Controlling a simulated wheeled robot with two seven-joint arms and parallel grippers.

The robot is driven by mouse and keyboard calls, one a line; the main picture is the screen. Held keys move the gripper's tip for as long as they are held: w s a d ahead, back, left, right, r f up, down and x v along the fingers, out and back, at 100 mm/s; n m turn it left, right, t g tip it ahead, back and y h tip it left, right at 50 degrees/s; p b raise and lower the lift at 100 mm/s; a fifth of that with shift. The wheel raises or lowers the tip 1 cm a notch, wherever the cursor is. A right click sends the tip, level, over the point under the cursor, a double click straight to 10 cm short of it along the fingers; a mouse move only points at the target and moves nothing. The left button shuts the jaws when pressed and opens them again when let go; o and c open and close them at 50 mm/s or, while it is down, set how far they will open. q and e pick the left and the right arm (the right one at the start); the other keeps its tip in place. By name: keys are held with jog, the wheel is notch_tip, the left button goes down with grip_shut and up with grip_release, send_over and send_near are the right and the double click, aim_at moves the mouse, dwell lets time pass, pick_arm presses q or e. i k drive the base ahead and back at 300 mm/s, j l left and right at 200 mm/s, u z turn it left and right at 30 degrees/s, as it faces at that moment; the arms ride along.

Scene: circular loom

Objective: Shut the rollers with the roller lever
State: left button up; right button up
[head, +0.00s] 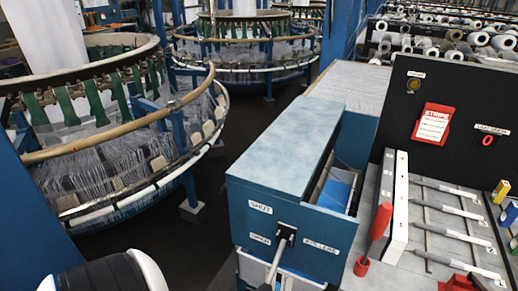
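The roller lever (279,254) is a grey bar on the front of a blue box (275,150). It comes from a dark slot and slants down and slightly left to the bottom of the head view. A SHUT label (260,207) is above and left of the slot. An OPEN label (259,239) is just left of the lever, and a ROLLERS label (321,246) is to its right. The lever is nearer the OPEN label. The rollers cannot be clearly made out. Neither gripper is in view.
A panel with a red STRIPE card (433,123) rises behind several metal rods (455,212). A circular loom (120,150) is at left, with dark floor between.

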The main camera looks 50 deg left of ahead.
aim_at(267, 287)
jog(key=k+u, duration=0.15)
jog(key=u, duration=1.1)
